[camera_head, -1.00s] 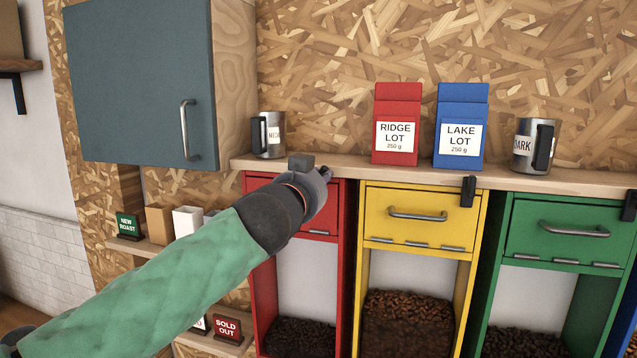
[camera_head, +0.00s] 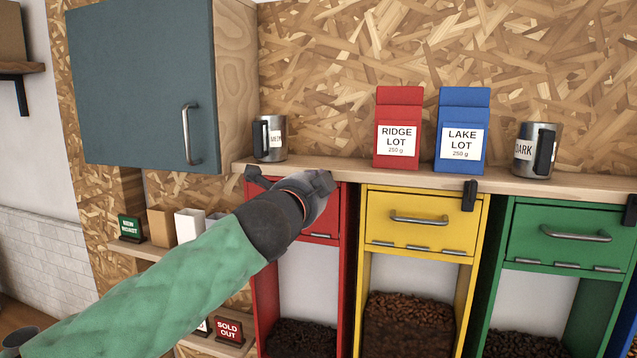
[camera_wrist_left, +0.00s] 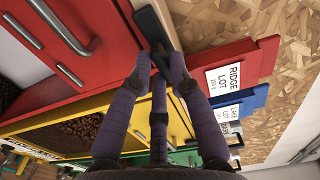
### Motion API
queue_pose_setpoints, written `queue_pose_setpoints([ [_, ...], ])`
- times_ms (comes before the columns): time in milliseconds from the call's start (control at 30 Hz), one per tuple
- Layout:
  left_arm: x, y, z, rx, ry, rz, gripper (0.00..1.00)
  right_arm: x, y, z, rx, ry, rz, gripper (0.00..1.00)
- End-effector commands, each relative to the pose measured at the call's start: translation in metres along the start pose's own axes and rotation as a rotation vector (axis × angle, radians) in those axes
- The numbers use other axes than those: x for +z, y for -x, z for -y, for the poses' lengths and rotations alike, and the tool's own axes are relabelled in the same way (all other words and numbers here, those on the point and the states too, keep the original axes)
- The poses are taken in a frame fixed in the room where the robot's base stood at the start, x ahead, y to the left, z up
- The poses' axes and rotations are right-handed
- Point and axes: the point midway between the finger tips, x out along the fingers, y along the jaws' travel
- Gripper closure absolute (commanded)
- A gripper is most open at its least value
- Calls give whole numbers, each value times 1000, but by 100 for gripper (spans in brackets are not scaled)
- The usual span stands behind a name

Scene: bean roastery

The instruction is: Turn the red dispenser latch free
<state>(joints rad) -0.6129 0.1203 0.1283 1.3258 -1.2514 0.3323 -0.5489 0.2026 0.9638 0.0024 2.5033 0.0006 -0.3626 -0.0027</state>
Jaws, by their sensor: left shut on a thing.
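The red dispenser (camera_head: 263,290) stands at the left of the row, its front partly covered by my left gripper (camera_head: 318,186). In the left wrist view the red drawer front (camera_wrist_left: 95,50) is at upper left. A black latch (camera_wrist_left: 152,25) sits at its shelf edge, between the tips of my left gripper (camera_wrist_left: 160,58). The fingers are shut on the latch. In the head view the gripper hides most of this latch, so its exact angle is hard to tell. My right gripper is not in view.
Yellow (camera_head: 470,290) and green (camera_head: 497,270) dispensers stand to the right, with black latches (camera_head: 469,195) at their tops. The wooden shelf (camera_head: 340,170) carries a red bag (camera_head: 398,110), a blue bag (camera_head: 462,105) and two mugs (camera_head: 270,138). A blue-grey cabinet (camera_head: 140,85) hangs upper left.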

Motion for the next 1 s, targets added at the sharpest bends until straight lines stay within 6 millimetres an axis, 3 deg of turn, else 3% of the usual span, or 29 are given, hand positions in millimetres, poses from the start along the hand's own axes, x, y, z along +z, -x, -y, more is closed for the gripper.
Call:
queue_pose_setpoints([
  [767,0,0,0,0,-105,0,100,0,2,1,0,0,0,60],
  [800,0,0,0,0,-105,0,75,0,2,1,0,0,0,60],
  [867,0,0,0,0,-104,0,58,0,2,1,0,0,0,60],
  [1000,0,0,0,0,-104,0,56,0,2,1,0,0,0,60],
])
